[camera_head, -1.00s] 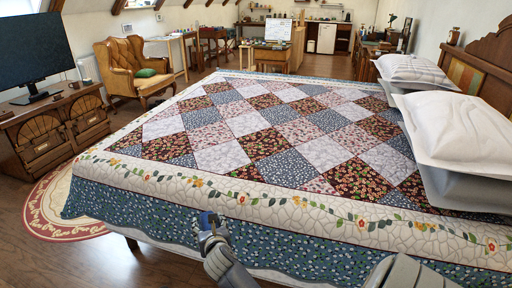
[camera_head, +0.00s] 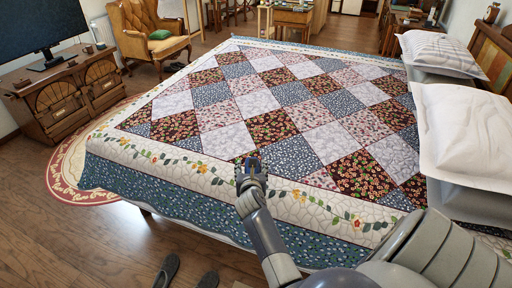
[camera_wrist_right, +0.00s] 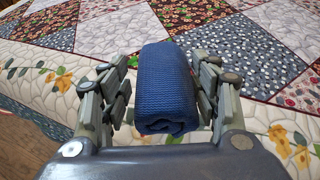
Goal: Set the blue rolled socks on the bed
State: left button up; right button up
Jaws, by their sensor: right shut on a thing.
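The blue rolled socks (camera_wrist_right: 166,88) are held between the two fingers of my right gripper (camera_wrist_right: 165,85) in the right wrist view. The quilt's flowered border and patches lie behind and below them. In the head view my right gripper (camera_head: 251,172) is over the near edge of the bed (camera_head: 285,95), with a small bit of the blue socks (camera_head: 256,163) showing at its tip. I cannot tell how far above the quilt they are. The bed has a patchwork quilt. My left gripper does not show.
White pillows (camera_head: 465,135) lie on the bed's right side, by the wooden headboard. The middle of the quilt is clear. A pair of dark slippers (camera_head: 168,272) is on the floor in front of the bed. A wooden cabinet (camera_head: 66,98) with a TV stands at left, near an armchair (camera_head: 150,33).

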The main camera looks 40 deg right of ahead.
send_over(260, 159)
jog(key=shift+s+f+b, duration=0.15)
jog(key=shift+f+b, duration=0.25)
jog(key=shift+f, duration=0.4)
notch_tip(260, 159, down, 3)
jog(key=shift+f+b, duration=0.2)
jog(key=shift+b, duration=0.6)
jog(key=shift+f, duration=0.1)
jog(key=shift+f, duration=0.1)
jog(key=o, duration=1)
